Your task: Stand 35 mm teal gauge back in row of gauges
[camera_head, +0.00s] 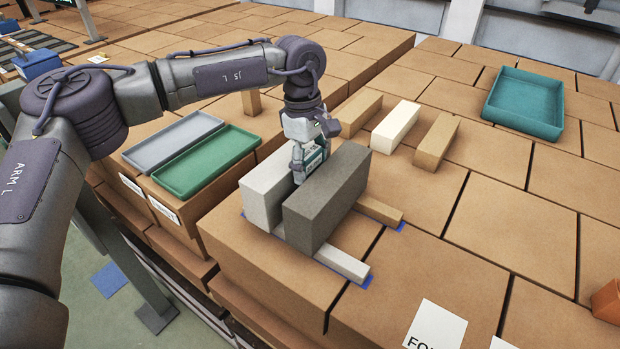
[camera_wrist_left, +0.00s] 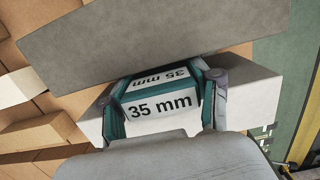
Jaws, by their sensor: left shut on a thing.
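My left gripper (camera_head: 309,166) is shut on the teal gauge (camera_wrist_left: 160,103), whose white faces read "35 mm" in the left wrist view. The fingers (camera_wrist_left: 163,100) grip it at its two ends. In the head view the gauge is mostly hidden by the gripper, at the gap between a pale grey block (camera_head: 262,200) and a dark grey block (camera_head: 318,205). In the wrist view the dark block (camera_wrist_left: 150,35) lies along one side of the gauge and the pale block (camera_wrist_left: 262,95) on the other. Whether the gauge touches either block cannot be told. No row of gauges can be made out. My right gripper is not in view.
Pale wooden strips (camera_head: 343,263) with blue marks lie at the blocks' feet. Tan (camera_head: 360,113), white (camera_head: 396,127) and tan (camera_head: 437,140) blocks stand behind. Green (camera_head: 207,163) and grey (camera_head: 173,140) trays lie left; a teal tray (camera_head: 524,103) sits back right. The right side is largely clear.

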